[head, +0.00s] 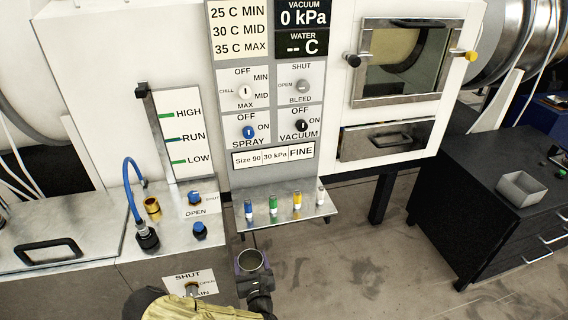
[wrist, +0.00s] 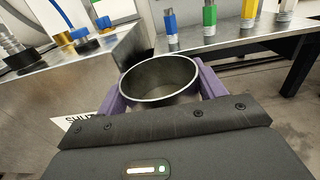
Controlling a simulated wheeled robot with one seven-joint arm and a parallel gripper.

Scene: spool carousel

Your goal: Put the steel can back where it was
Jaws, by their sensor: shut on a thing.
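The steel can (head: 251,259) is an open-topped metal cup, seen low in the middle of the head view. It also shows in the wrist view (wrist: 160,80), upright with its round rim up and its inside looking empty. My gripper (head: 252,270) is shut on the can. In the wrist view its purple fingers (wrist: 160,92) stand on either side of the can. The can is held in front of the steel counter, below the small shelf. Its lower part is hidden behind my gripper's body.
A small steel shelf (head: 285,209) holds several coloured bottles. The steel counter (head: 120,235) at left carries a blue hose (head: 129,185), a brass fitting (head: 152,207) and blue knobs. At right a black cabinet (head: 480,175) bears a grey open bin (head: 522,189). Floor between is clear.

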